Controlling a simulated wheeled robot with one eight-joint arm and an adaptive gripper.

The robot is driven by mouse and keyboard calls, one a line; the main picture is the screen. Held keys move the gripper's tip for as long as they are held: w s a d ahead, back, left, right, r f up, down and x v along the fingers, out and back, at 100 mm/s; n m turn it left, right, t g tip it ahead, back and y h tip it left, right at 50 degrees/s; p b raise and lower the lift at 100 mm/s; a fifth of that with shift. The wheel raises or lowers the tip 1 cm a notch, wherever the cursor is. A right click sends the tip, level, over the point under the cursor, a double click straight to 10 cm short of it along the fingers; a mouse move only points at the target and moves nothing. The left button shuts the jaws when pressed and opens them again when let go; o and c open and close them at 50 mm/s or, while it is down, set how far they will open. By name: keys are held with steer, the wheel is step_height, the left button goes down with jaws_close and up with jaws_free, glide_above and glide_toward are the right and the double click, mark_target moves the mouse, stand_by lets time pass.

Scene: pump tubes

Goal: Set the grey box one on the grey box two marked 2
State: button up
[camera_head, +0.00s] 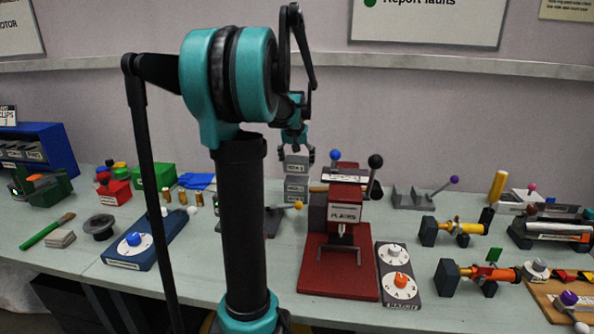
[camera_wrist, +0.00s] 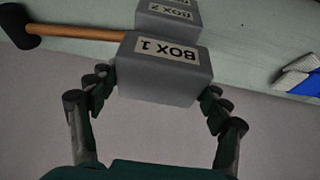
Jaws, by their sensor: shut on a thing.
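Grey box one (camera_head: 297,165), labelled BOX 1 in the wrist view (camera_wrist: 187,83), is between the fingers of my gripper (camera_head: 296,152). The fingers (camera_wrist: 156,88) are shut on its two sides in the wrist view. Grey box two (camera_head: 296,190) is directly below box one in the head view, and the two look lined up in a stack. In the wrist view box two (camera_wrist: 178,22) is partly hidden behind box one. I cannot tell for sure whether the boxes touch.
A mallet with a wooden handle (camera_wrist: 80,33) lies beside the boxes. A red press (camera_head: 338,270) stands in front and to the right of them. A blue cloth (camera_head: 196,181) lies to the left. My arm hides part of the bench (camera_head: 75,255).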

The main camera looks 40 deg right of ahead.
mark_target(297, 169)
steer(key=shift+f, duration=1.8)
steer(key=shift+f, duration=0.15)
steer(key=o, duration=1.3)
steer(key=v, duration=1.2)
